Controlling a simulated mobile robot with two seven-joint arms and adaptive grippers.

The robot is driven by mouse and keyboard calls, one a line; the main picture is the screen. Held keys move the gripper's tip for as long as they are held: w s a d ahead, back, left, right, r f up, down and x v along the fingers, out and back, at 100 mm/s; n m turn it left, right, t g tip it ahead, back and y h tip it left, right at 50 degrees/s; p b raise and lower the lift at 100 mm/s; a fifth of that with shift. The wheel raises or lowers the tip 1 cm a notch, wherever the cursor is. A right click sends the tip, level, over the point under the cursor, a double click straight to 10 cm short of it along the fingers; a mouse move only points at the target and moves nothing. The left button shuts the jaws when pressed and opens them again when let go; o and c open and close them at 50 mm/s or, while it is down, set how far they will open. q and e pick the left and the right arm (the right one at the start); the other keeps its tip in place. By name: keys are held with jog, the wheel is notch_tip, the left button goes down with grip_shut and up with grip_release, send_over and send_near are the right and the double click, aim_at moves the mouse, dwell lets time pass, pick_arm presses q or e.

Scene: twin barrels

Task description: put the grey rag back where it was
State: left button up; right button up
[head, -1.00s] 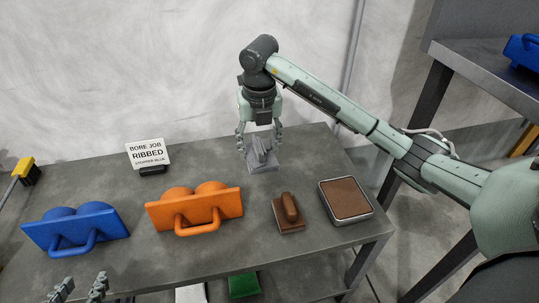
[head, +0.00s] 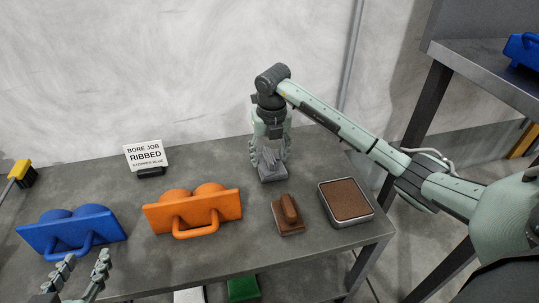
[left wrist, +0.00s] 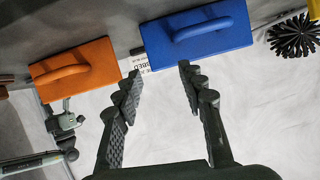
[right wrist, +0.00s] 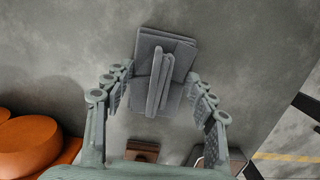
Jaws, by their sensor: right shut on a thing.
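The grey rag (head: 272,173) is a folded cloth with a raised fold standing up in the middle. My right gripper (head: 270,158) is over it at the back right of the table, fingers on both sides of the fold. My left gripper (head: 84,268) is at the front left, before the blue stopper. Its fingers stand apart and empty in the left wrist view (left wrist: 158,85).
On the table (head: 225,262) stand a blue twin-domed stopper (head: 45,235), an orange one (head: 160,217), a brown block with handle (head: 290,222), a brown-filled tray (head: 370,210) and a sign (head: 147,154). A yellow-handled brush (head: 22,172) is at left. Bare tabletop lies between sign and rag.

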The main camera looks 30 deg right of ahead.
aim_at(271, 158)
pick_arm(q)
jog(key=shift+w+d+r, duration=0.1)
jog(key=shift+d+r, duration=0.05)
pick_arm(e)
jog(key=shift+f, duration=0.15)
jog(key=o, duration=1.1)
pick_arm(q)
jog(key=s+a+f+g+y+p, duration=0.1)
jog(key=s+a+f+g, duration=0.1)
jog(key=s+a+f, duration=0.1)
jog(key=shift+a+f+g+y, duration=0.4)
jog(key=shift+a+f, duration=0.2)
jog(key=shift+f, duration=0.3)
pick_arm(e)
notch_tip(271, 158, up, 12)
jog(key=s, duration=0.1)
jog(key=shift+s+a, duration=0.2)
jog(key=shift+s, duration=0.05)
